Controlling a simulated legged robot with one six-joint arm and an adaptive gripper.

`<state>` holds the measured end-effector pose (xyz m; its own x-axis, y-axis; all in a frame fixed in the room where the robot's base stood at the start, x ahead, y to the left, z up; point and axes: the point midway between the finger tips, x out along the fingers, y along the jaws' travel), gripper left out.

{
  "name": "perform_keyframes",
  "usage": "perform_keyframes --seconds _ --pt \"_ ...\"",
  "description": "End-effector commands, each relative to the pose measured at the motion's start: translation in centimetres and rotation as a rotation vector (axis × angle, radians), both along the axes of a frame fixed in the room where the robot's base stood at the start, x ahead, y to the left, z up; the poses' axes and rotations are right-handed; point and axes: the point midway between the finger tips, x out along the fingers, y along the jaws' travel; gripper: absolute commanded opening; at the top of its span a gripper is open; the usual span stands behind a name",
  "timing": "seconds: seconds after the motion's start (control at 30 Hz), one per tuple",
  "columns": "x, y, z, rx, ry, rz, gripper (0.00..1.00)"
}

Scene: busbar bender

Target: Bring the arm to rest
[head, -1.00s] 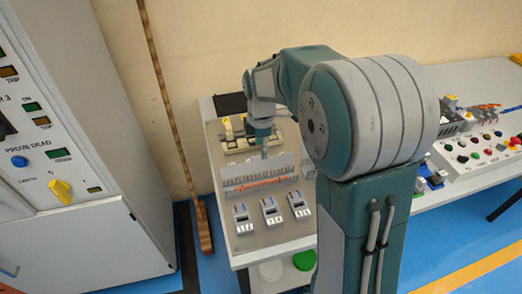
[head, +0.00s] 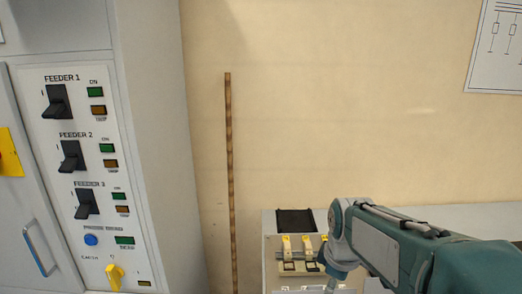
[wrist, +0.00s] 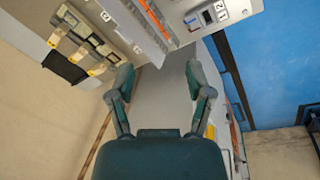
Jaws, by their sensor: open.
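My arm reaches in from the lower right of the head view, its wrist over the bench. My gripper (wrist: 161,92) shows in the wrist view with its two fingers spread apart and nothing between them. A grey surface lies beyond the fingers. The gripper's tips are out of sight below the head view's edge.
A grey cabinet (head: 150,150) with feeder switches stands at left. A brown pole (head: 229,170) leans on the wall.

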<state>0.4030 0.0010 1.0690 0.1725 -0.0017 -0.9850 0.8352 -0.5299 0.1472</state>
Motion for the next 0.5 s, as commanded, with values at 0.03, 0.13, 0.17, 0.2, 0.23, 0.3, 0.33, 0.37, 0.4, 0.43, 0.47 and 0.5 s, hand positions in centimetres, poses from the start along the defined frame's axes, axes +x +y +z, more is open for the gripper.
perform_keyframes --seconds 0.03,0.13,0.17,0.2,0.23,0.3,0.33,0.37,0.4,0.43,0.47,0.5 --pt "-1.3 0.0 0.9 0.013 -0.029 -0.067 0.66" --pt "-3.7 0.0 2.1 0.046 -0.076 -0.214 0.66" --pt "-4.4 0.0 2.4 0.058 -0.091 -0.259 0.66" --pt "-5.4 0.0 2.8 0.074 -0.110 -0.318 0.66" --pt "-6.1 0.0 3.0 0.087 -0.124 -0.360 0.66" --pt "-7.7 0.0 3.5 0.120 -0.156 -0.463 0.66" --pt "-8.4 0.0 3.6 0.134 -0.168 -0.505 0.66" --pt "-9.1 0.0 3.7 0.150 -0.182 -0.549 0.66" --pt "-10.1 0.0 3.9 0.172 -0.199 -0.606 0.66" --pt "-10.8 0.0 3.9 0.189 -0.212 -0.649 0.66" --pt "-11.4 0.0 3.9 0.207 -0.224 -0.690 0.66" --pt "-12.2 0.0 4.0 0.230 -0.240 -0.743 0.66"
